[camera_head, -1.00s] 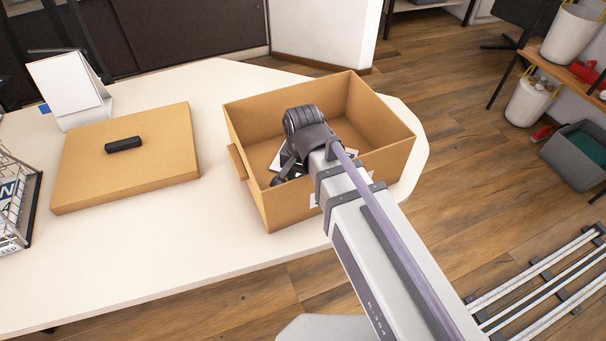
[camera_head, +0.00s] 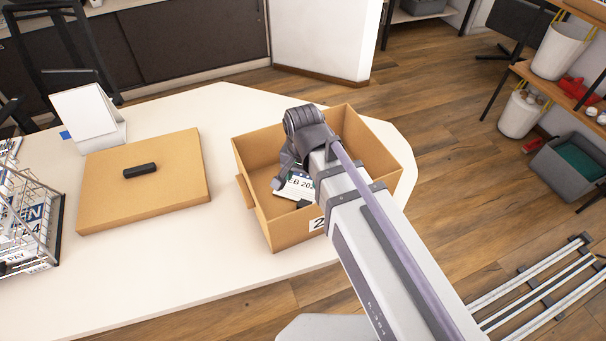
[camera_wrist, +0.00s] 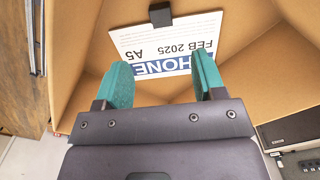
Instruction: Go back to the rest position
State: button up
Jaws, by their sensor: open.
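My gripper (camera_wrist: 160,80) shows in the wrist view with its two green fingers spread apart and nothing between them. It points into an open cardboard box (camera_head: 280,226) on the white table. Inside the box lies a white card (camera_wrist: 175,45) printed "PHONE", "FEB 2025" and "A5", with a dark clip at its top edge. The card also shows in the head view (camera_head: 296,186). In the head view my arm and wrist are over the box and hide part of its inside, and the fingertips are mostly hidden.
A cardboard lid (camera_head: 180,190) with a black handle (camera_head: 141,169) lies left of the box. A white desk calendar (camera_head: 88,116) stands behind it. A wire rack (camera_head: 45,215) with printed papers is at the left edge. The white table (camera_head: 190,270) is clear in front.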

jog(key=shift+r, duration=0.85)
jog(key=s+d+r+n+p, duration=0.2)
jog(key=d+r+n+p, duration=0.1)
jog(key=d+r+p, duration=1.3)
jog(key=d, duration=0.3)
jog(key=shift+s+n+p, duration=0.15)
jog(key=shift+n+p, duration=0.15)
jog(key=shift+n, duration=0.1)
